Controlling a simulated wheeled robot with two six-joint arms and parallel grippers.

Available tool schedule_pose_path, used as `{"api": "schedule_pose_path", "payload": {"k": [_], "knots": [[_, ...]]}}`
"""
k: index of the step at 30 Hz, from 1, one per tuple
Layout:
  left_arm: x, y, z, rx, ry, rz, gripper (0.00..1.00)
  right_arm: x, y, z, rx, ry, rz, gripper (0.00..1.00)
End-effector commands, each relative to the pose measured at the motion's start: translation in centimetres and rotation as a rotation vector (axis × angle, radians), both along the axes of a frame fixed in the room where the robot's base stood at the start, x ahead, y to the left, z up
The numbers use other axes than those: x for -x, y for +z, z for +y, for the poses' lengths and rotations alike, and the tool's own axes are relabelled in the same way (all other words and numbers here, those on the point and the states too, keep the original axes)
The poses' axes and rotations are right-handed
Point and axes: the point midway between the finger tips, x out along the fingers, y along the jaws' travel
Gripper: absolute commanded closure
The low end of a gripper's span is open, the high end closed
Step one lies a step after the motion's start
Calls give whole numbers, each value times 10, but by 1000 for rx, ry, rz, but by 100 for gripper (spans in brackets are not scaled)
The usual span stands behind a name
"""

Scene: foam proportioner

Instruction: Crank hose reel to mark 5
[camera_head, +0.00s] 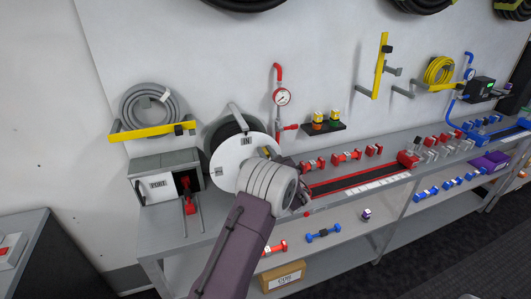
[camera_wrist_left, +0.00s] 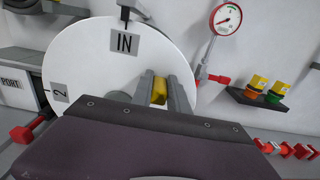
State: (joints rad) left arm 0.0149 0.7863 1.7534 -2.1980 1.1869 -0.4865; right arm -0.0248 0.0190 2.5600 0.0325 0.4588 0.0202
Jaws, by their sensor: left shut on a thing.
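The hose reel has a white disc (camera_head: 228,166) in front of a dark drum on the bench. The disc also fills the left of the left wrist view (camera_wrist_left: 85,75). Its "IN" label (camera_wrist_left: 124,43) is at the top, under a dark bracket; a "2" label (camera_wrist_left: 60,92) is at its left edge. No 5 mark can be seen. My left gripper (camera_wrist_left: 162,84) is in front of the disc's right part, its two grey fingers shut on a yellow crank grip (camera_wrist_left: 159,91). My right gripper is not in view.
A grey box labelled "PORT" (camera_head: 158,184) stands left of the reel. A red pressure gauge (camera_head: 282,97) and a small shelf (camera_head: 323,128) with bottles are on the wall to the right. Red fittings (camera_head: 346,157) lie along the bench. A coiled grey hose (camera_head: 153,108) hangs above.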

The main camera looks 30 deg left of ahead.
Motion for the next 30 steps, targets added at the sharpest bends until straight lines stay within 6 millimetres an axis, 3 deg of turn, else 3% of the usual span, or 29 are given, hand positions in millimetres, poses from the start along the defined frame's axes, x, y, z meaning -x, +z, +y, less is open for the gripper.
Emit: {"api": "schedule_pose_path", "payload": {"k": [11,30], "knots": [[-10,-14,-9,-132,-1,150,100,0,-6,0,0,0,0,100],[-25,-67,-21,-526,-2,613,100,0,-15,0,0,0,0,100]]}}
